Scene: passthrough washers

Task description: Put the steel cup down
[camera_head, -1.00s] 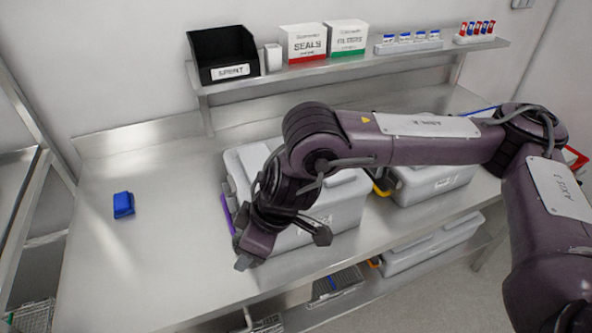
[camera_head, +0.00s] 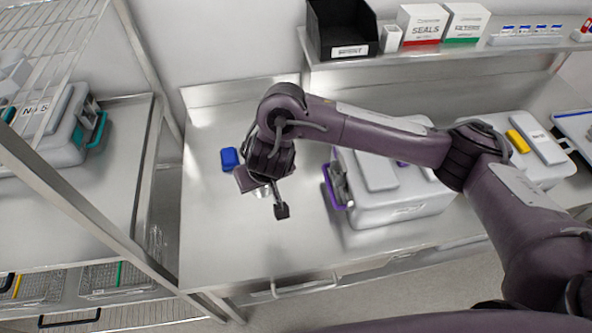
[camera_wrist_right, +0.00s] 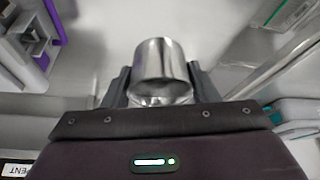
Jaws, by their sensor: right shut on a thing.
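The steel cup (camera_wrist_right: 162,62) is between the two dark fingers of my right gripper (camera_wrist_right: 161,88) in the right wrist view, shut on it from both sides. In the head view my right gripper (camera_head: 262,188) hangs over the left part of the steel bench (camera_head: 240,245). Only a small shiny part of the cup (camera_head: 263,192) shows there, below the gripper, the rest hidden by the hand. I cannot tell whether the cup touches the bench. My left gripper is in neither current view.
A small blue block (camera_head: 229,159) lies on the bench just left of my right gripper. A grey case with a purple handle (camera_head: 385,205) stands to the right. A wire-shelved rack (camera_head: 110,195) stands left. The bench's front left is clear.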

